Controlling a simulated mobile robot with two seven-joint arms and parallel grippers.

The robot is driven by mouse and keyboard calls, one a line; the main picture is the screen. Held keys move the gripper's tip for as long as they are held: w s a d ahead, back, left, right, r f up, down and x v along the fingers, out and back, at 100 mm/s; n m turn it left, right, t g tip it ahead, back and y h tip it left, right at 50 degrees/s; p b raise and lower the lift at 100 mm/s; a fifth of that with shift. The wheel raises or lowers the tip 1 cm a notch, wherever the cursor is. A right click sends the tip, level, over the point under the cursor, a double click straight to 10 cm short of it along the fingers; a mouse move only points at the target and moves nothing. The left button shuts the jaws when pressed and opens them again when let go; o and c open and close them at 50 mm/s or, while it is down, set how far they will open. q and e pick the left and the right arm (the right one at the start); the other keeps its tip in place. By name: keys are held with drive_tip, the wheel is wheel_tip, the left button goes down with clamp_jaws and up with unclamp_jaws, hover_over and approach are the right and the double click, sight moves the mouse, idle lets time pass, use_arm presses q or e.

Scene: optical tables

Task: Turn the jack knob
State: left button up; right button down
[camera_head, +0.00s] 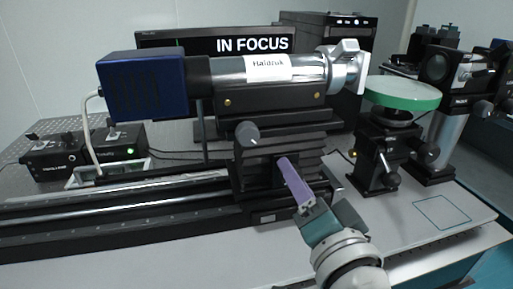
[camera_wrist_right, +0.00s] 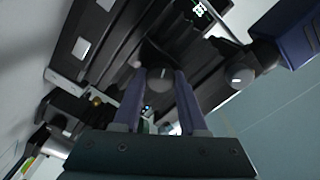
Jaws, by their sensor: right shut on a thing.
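My right gripper (camera_head: 284,163) comes in from the lower right with long purple fingers. Its tips reach the front of the black carriage block (camera_head: 252,181) under the silver tube (camera_head: 230,82). In the right wrist view the two fingers (camera_wrist_right: 160,85) are closed around a round dark-grey knob (camera_wrist_right: 160,97), one on each side. The fingers hide this knob in the head view. A second grey knob (camera_head: 247,134) sticks out higher on the block, apart from the gripper; it also shows in the wrist view (camera_wrist_right: 240,78). My left gripper is out of view.
The block stands on a long black rail (camera_head: 120,222). A blue camera box (camera_head: 148,86) ends the tube at left. A monitor (camera_head: 168,40) behind reads "IN FOCUS". A green disc (camera_head: 402,93) on a black stand is at right. The table's front right is clear.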

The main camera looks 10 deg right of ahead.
idle(0.3)
drive_tip(key=shift+c, duration=2.2)
unclamp_jaws()
drive_tip(key=s, duration=1)
drive_tip(key=shift+d, duration=0.2)
